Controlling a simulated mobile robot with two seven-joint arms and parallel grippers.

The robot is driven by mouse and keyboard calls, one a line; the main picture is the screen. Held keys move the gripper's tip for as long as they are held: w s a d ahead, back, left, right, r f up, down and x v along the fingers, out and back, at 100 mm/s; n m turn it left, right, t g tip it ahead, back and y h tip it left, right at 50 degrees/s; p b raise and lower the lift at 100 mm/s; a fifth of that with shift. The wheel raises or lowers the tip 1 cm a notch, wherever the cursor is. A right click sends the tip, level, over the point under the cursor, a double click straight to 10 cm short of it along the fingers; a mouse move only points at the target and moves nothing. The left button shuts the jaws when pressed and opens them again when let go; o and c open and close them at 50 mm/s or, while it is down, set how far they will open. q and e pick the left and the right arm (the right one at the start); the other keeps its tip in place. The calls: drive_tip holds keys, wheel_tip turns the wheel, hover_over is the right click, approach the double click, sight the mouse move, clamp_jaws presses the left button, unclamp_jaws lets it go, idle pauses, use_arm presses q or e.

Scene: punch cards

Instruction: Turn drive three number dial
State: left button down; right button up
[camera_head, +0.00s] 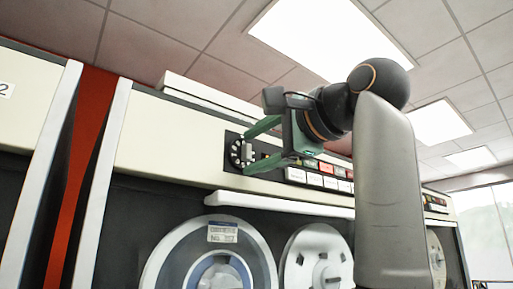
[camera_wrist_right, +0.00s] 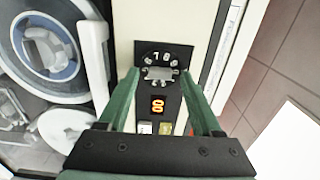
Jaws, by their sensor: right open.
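The number dial (camera_head: 237,153) is a round dark dial with white numerals, set in a black panel on the cream front of the tape drive (camera_head: 180,155). In the right wrist view the dial (camera_wrist_right: 160,58) shows a "1" and an "8" at its far side and a grey knob in its middle. My right gripper (camera_head: 247,154) has green fingers that stand apart, one above and one below the dial in the head view. In the wrist view the fingertips (camera_wrist_right: 160,76) lie either side of the knob; I cannot tell whether they touch it. My left gripper is not in view.
An orange display (camera_wrist_right: 157,105) beside the dial reads like "00". A row of lit buttons (camera_head: 322,180) lies to the right, partly behind my arm. A white ledge (camera_head: 280,206) juts out below, above the tape reels (camera_head: 210,258). A red strip (camera_head: 80,150) separates the drives.

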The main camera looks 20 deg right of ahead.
drive_tip(key=b+v, duration=0.3)
drive_tip(key=v, duration=0.9)
drive_tip(key=shift+s, duration=0.25)
drive_tip(key=shift+d, duration=0.1)
